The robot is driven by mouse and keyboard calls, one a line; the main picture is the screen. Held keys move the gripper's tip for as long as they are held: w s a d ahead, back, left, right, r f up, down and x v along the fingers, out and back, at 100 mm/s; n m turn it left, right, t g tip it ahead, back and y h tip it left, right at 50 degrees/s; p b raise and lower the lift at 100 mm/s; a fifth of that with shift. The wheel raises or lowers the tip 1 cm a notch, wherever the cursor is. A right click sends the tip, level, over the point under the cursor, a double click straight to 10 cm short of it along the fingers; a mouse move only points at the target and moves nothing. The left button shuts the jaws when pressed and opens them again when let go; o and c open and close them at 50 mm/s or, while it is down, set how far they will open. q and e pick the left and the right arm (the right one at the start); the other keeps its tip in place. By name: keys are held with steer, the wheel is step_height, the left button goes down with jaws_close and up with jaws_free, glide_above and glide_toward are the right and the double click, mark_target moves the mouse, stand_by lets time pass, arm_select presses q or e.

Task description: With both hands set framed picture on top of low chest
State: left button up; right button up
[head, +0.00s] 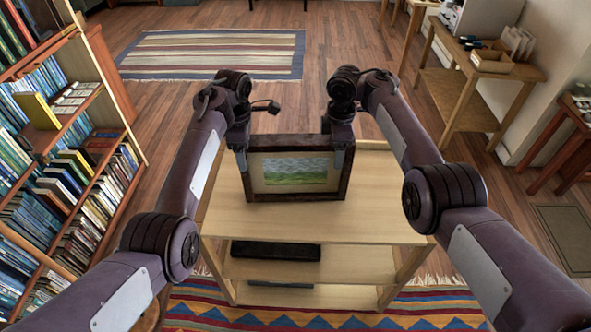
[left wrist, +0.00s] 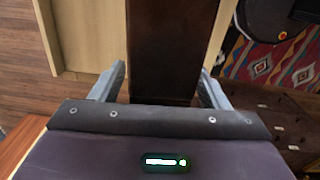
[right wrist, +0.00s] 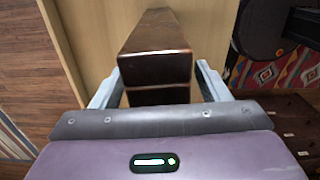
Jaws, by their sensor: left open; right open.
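The framed picture (head: 296,170) has a dark brown frame around a green landscape and stands upright on the pale wooden low chest (head: 380,205), which has open shelves. My left gripper (head: 241,160) is at the frame's left side, and my right gripper (head: 338,158) is at its right side. In the left wrist view, the open fingers (left wrist: 160,85) straddle the dark frame edge (left wrist: 170,40) with gaps beside it. In the right wrist view, the open fingers (right wrist: 158,85) stand on either side of the frame (right wrist: 158,50). The frame's bottom edge appears to rest on the top.
A dark flat box (head: 276,250) lies on the chest's shelf. A full bookcase (head: 100,60) stands at the left. A wooden side table (head: 460,100) is at the right. A striped rug (head: 210,52) lies behind, and a colourful rug (head: 330,317) lies in front.

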arm_select(q)
steer(key=shift+f, duration=0.6)
arm_select(e)
steer(key=shift+d+f, duration=0.1)
steer(key=shift+f, duration=0.5)
arm_select(q)
steer(key=c, duration=1.4)
arm_select(e)
steer(key=c, duration=1.5)
arm_select(q)
steer(key=shift+r, duration=0.1)
steer(key=shift+c, duration=0.2)
arm_select(e)
steer(key=shift+o, duration=0.2)
steer(key=shift+r, duration=0.1)
